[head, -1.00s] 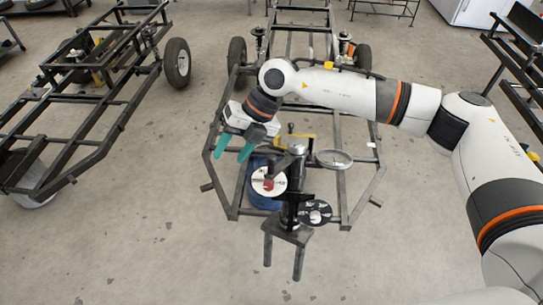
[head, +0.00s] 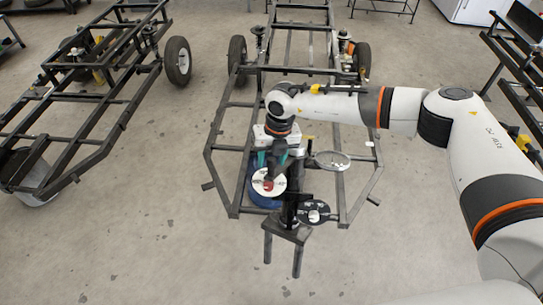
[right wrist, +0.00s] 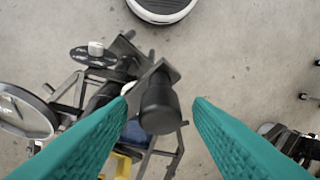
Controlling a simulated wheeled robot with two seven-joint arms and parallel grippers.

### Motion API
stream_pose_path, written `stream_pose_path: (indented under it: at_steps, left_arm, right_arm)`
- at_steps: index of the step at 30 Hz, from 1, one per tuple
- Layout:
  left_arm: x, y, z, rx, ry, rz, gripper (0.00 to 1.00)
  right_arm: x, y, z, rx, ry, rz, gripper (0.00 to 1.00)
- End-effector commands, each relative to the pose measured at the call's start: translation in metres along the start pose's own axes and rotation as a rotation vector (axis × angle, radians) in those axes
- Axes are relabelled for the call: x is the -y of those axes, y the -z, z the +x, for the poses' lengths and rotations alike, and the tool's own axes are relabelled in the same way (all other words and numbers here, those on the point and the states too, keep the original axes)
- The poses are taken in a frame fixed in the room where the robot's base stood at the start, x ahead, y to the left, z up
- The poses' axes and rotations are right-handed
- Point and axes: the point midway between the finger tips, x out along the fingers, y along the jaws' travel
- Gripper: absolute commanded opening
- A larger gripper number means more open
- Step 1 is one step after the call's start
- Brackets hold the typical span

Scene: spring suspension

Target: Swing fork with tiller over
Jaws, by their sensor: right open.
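The dark fork with its upright post (head: 291,205) stands at the front of the middle chassis, with two prongs at its lower end. A dark arm, likely the tiller, reaches left from the post's top. Its black cylindrical end (right wrist: 158,108) shows in the right wrist view between the teal fingers, with a gap visible on the right side. My right gripper (head: 270,160) is open, above and left of the post, its fingers pointing down and partly hidden by the fork's top. Whether a finger touches the cylinder cannot be told. My left gripper is out of view.
A white disc with a red centre (head: 268,182), a black disc (head: 314,212) and a round rimmed dish (head: 333,160) surround the post. A blue drum (head: 255,195) sits below. The middle chassis (head: 212,165) is behind; another stands left (head: 85,155). Floor in front is clear.

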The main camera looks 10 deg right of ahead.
Motion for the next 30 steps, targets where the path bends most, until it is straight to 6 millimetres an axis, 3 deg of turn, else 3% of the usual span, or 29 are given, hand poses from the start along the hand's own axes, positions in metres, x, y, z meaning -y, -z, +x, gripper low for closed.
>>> stream_pose_path:
  at_steps: [12,21,30]
  left_arm:
    - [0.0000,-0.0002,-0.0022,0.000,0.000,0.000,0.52]
    - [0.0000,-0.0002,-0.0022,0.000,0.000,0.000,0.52]
    - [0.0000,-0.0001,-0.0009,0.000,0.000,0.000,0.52]
  right_arm:
    - [0.0003,-0.0004,0.0105,0.000,0.001,-0.001,0.46]
    - [0.0004,-0.0004,0.0102,0.000,0.001,-0.001,0.00]
    - [-0.0017,-0.0018,0.0098,0.000,0.007,-0.012,0.00]
